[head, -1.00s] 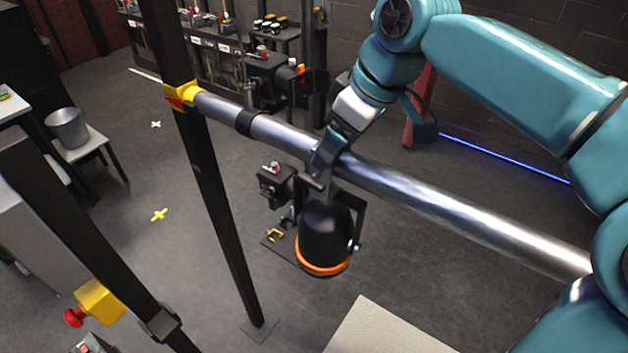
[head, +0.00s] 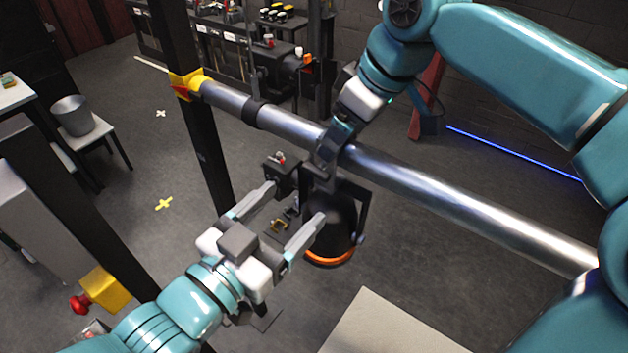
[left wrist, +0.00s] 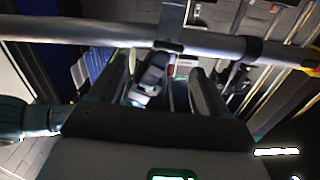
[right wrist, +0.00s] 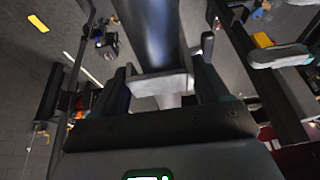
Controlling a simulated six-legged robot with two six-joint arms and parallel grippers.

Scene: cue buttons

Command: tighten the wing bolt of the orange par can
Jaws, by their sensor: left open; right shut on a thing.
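The orange par can (head: 332,225) is a black can with an orange rim, in a black yoke under the silver pipe (head: 420,190). Its dark clamp (head: 326,158) is at the pipe; whether it bears on the pipe is unclear. My right gripper (head: 336,138) is shut on the clamp, seen as a pale block (right wrist: 160,84) between its fingers in the right wrist view. My left gripper (head: 294,203) is open and empty, left of the can, one finger overlapping it in view. It also shows in the right wrist view (right wrist: 282,57). I cannot make out the wing bolt.
A black post (head: 190,130) with a yellow bracket (head: 187,84) holds the pipe's left end. Another black fixture (head: 280,172) shows behind my left gripper. A pale board (head: 390,325) lies at the bottom. A yellow box with a red button (head: 104,290) is at lower left.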

